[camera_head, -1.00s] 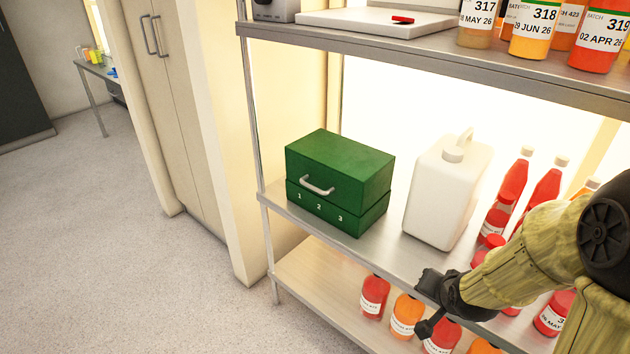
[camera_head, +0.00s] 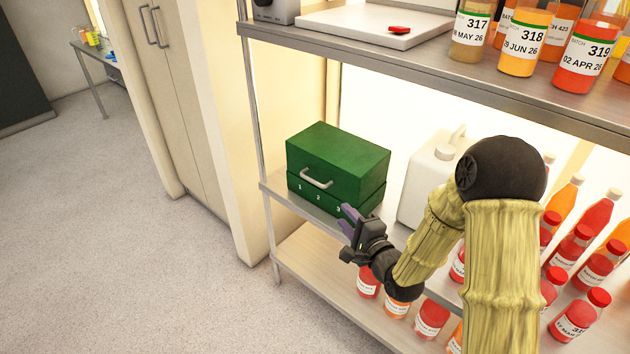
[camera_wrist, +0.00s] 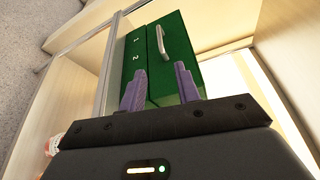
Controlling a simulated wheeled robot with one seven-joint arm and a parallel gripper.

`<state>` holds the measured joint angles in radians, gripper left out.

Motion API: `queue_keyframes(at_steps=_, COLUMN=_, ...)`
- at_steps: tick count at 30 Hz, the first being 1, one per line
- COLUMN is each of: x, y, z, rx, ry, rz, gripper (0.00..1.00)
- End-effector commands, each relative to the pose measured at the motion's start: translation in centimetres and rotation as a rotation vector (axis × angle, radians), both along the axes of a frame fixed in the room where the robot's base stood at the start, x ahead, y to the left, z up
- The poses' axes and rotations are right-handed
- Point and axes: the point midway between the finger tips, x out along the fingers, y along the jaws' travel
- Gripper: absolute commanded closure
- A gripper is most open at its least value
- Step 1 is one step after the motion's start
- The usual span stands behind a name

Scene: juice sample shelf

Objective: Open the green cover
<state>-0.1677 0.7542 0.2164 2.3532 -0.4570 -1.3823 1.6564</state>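A green box (camera_head: 322,202) stands at the left end of the middle shelf, marked 1, 2, 3 on its lower front. Its green cover (camera_head: 338,158) sits down on it, with a grey handle (camera_head: 317,179) on the front. In the wrist view the cover (camera_wrist: 184,62) and handle (camera_wrist: 161,39) show sideways, beyond the fingers. My gripper (camera_head: 347,222) is in front of the box's right part, below the handle's level and apart from it. Its two purple fingers (camera_wrist: 160,82) are spread with nothing held between them.
A white jug (camera_head: 418,190) stands right of the box, partly behind my arm. Red and orange bottles (camera_head: 592,222) fill the shelf's right side. More bottles (camera_head: 431,318) stand on the lower shelf (camera_head: 305,262). The upper shelf edge (camera_head: 420,80) runs above. Open floor lies left.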

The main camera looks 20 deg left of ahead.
Motion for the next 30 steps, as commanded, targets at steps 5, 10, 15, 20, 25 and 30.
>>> queue_keyframes(at_steps=5, x=0.2, y=0.2, z=-0.1, rx=-0.002, ry=-0.001, rz=-0.001, gripper=0.68)
queue_keyframes(at_steps=10, x=1.4, y=1.4, z=-0.2, rx=-0.003, ry=-0.003, rz=0.001, gripper=0.68)
queue_keyframes(at_steps=15, x=3.3, y=3.4, z=-0.5, rx=-0.003, ry=-0.003, rz=0.001, gripper=0.68)
queue_keyframes(at_steps=20, x=5.3, y=5.3, z=-0.7, rx=-0.003, ry=-0.003, rz=-0.001, gripper=0.68)
queue_keyframes(at_steps=25, x=7.2, y=7.3, z=-0.9, rx=-0.003, ry=-0.002, rz=0.001, gripper=0.68)
queue_keyframes(at_steps=30, x=9.1, y=9.2, z=-1.2, rx=-0.004, ry=-0.002, rz=0.000, gripper=0.68)
